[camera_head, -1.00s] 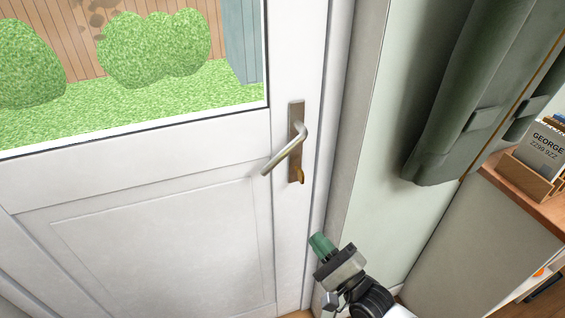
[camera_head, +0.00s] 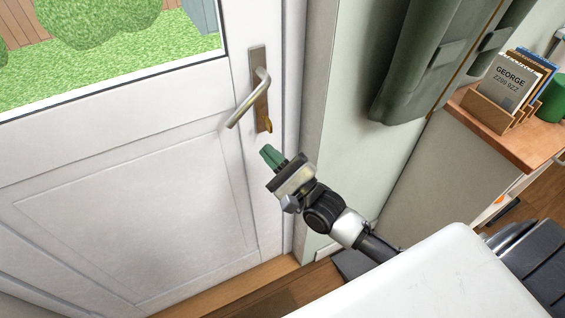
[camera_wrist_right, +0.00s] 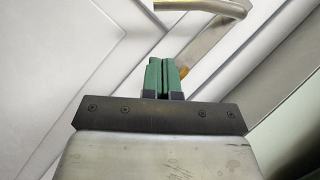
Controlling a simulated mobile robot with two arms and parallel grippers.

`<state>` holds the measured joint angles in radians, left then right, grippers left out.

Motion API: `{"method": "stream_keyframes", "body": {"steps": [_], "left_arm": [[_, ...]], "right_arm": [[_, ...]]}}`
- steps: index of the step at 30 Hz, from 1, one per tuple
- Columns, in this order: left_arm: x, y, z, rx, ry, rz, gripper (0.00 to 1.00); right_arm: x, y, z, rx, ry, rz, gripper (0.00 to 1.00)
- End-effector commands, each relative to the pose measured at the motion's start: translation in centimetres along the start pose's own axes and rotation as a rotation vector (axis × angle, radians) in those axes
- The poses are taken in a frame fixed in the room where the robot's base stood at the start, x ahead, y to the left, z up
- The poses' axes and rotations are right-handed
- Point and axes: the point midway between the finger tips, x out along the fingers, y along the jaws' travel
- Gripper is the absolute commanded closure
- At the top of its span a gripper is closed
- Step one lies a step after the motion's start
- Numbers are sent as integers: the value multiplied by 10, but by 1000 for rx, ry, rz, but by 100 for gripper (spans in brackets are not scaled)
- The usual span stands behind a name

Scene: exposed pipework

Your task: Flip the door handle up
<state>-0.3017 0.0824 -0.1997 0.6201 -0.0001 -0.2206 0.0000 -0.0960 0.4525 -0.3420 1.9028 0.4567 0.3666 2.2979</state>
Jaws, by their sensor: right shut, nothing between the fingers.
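The door handle (camera_head: 249,98) is a metal lever on a tall brownish plate (camera_head: 259,80) on the white door (camera_head: 130,215). The lever slants down to the left from its pivot. A brass piece (camera_head: 267,126) sits low on the plate. My right gripper (camera_head: 268,152), with green fingers, is shut and empty just below the plate, apart from the lever. In the right wrist view the shut fingers (camera_wrist_right: 161,75) point toward the handle (camera_wrist_right: 190,8), which crosses the top of the picture. The left gripper is not in view.
The door frame and a pale wall stand right of the door. A dark green hanging cloth (camera_head: 415,75) is on that wall. A wooden-topped cabinet (camera_head: 470,110) with a card holder stands at the right. Wooden floor shows below.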

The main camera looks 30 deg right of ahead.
Motion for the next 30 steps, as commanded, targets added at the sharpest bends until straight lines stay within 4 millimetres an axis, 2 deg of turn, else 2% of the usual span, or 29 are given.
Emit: {"method": "stream_keyframes", "body": {"steps": [1,3,5,9,15,30], "left_arm": [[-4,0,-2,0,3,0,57],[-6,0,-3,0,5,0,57],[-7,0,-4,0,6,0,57],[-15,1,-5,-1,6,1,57],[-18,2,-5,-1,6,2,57],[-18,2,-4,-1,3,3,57]], "right_arm": [[13,-2,2,0,-3,-4,100],[28,-2,2,0,-2,-4,100],[39,-2,2,0,-2,-3,100],[54,-2,18,2,-1,-2,100],[63,0,28,0,0,0,100],[65,1,30,10,0,-6,100]]}}
